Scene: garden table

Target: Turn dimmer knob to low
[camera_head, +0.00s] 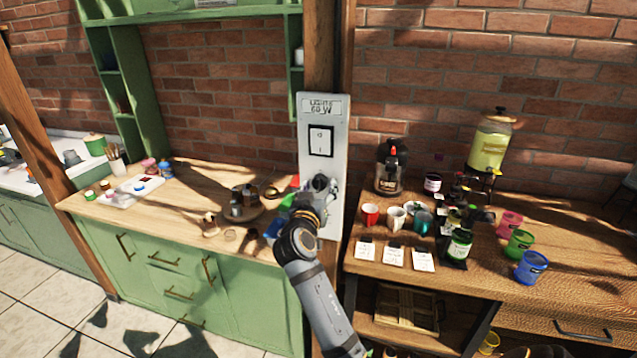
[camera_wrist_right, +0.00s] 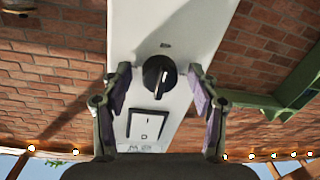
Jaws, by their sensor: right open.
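A pale grey control panel (camera_head: 310,165) is fixed to the wooden post. It carries a label reading LIGHTS 60 W (camera_head: 322,107) and a black-framed rocker switch (camera_head: 321,141). My right gripper (camera_head: 319,186) is at the lower part of the panel and hides the dimmer knob in the head view. My left gripper is not in view.
A green cabinet with a wooden top (camera_head: 190,195) stands left of the post, holding a round tray (camera_head: 258,210) and small items. The right table (camera_head: 470,268) holds mugs, a coffee maker (camera_head: 390,168), jars and a drink dispenser (camera_head: 490,145). Space around the knob is clear.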

